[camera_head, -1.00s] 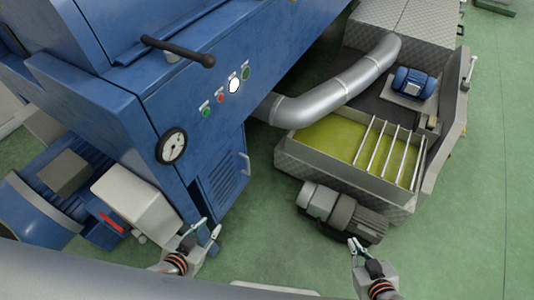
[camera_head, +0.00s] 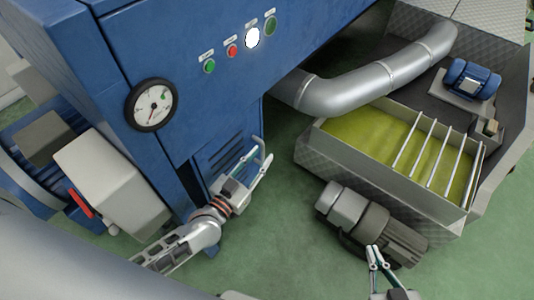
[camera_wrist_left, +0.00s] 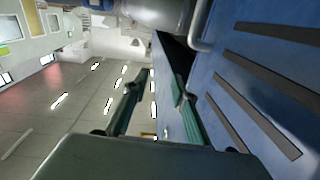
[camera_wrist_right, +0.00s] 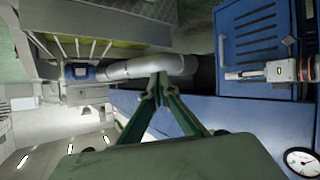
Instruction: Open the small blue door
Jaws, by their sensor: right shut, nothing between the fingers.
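The small blue door (camera_head: 221,153) is a slatted panel low on the blue machine, and it looks closed. Its pale bar handle (camera_head: 261,150) is on the door's right side. My left gripper (camera_head: 260,157) is open in front of the door, its fingertips close to the handle. In the left wrist view the fingers (camera_wrist_left: 162,78) are apart and the handle (camera_wrist_left: 201,25) is beyond them, not between them. The right wrist view also shows the door (camera_wrist_right: 257,35) and handle (camera_wrist_right: 222,48). My right gripper (camera_head: 373,249) is shut and empty by the grey motor.
A round gauge (camera_head: 151,104) and several buttons (camera_head: 232,51) are above the door. A silver pipe (camera_head: 360,90) runs to a basin (camera_head: 340,152) at right. A grey motor (camera_head: 370,222) sits on the floor. Green floor (camera_head: 280,220) is free between door and motor.

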